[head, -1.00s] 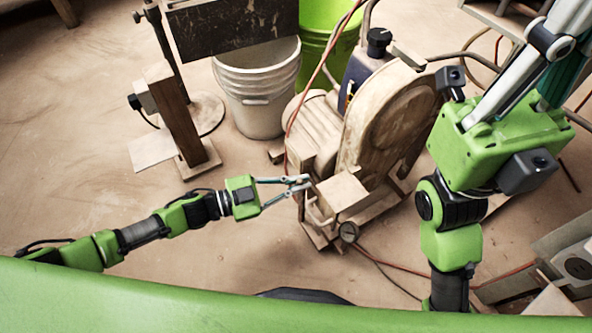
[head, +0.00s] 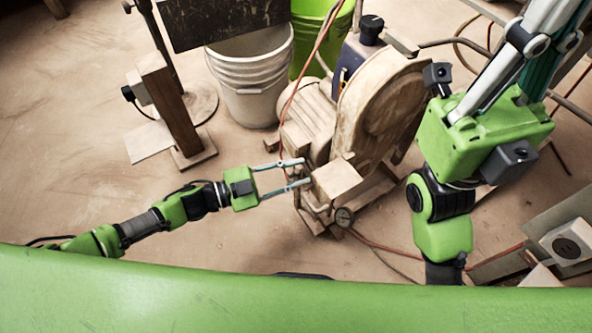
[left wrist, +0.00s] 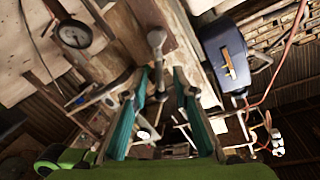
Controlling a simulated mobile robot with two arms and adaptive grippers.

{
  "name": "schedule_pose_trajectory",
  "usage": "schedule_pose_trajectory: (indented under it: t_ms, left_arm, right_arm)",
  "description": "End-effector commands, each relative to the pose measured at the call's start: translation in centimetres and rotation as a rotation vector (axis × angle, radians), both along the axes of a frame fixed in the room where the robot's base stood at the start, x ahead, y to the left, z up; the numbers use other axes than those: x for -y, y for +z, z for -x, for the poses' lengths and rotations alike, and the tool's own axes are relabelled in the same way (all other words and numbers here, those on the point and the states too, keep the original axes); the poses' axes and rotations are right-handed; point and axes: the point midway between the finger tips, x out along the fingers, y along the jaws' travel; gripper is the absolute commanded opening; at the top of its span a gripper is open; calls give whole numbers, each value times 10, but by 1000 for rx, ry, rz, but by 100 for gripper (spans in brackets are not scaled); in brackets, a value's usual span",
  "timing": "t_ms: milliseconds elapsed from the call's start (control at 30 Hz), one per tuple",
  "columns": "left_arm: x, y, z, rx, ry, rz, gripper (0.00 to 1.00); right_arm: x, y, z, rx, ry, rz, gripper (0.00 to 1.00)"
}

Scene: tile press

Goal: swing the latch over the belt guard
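The belt guard (head: 385,115) is a tall, worn, tan cover with a rounded top, standing on the machine. My left gripper (head: 306,172) is open at the machine's near left side, beside a box-shaped block. In the left wrist view, a metal rod with a rounded knob (left wrist: 156,39) appears between and beyond the open teal fingers (left wrist: 161,72). It may be the latch, but I cannot be sure. I cannot tell whether the fingers touch it. My right gripper is at the upper right, its fingertips outside the frame, so its opening is unclear.
A white bucket (head: 252,75) and a green bucket (head: 309,40) stand behind. A wooden post (head: 168,105) stands at left. Hoses and cables run over the floor.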

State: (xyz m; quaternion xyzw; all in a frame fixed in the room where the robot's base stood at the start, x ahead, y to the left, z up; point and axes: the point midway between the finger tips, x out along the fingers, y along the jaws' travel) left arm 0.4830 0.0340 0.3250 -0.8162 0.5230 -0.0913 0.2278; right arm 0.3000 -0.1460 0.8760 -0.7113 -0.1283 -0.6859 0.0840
Motion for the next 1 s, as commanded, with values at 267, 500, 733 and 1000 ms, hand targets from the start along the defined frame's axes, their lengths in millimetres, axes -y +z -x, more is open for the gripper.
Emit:
schedule_pose_trajectory:
  t_ms: [267,500,733,1000]
  left_arm:
    - [-42,2,20,-4,2,-4,26]
    - [-85,8,42,-2,0,-2,26]
    - [-104,11,51,1,0,2,26]
    - [-105,12,51,2,-1,2,26]
  right_arm:
    - [0,0,0,-1,0,0,0]
    - [0,0,0,-1,0,0,0]
    - [0,0,0,-1,0,0,0]
    - [0,0,0,-2,0,1,0]
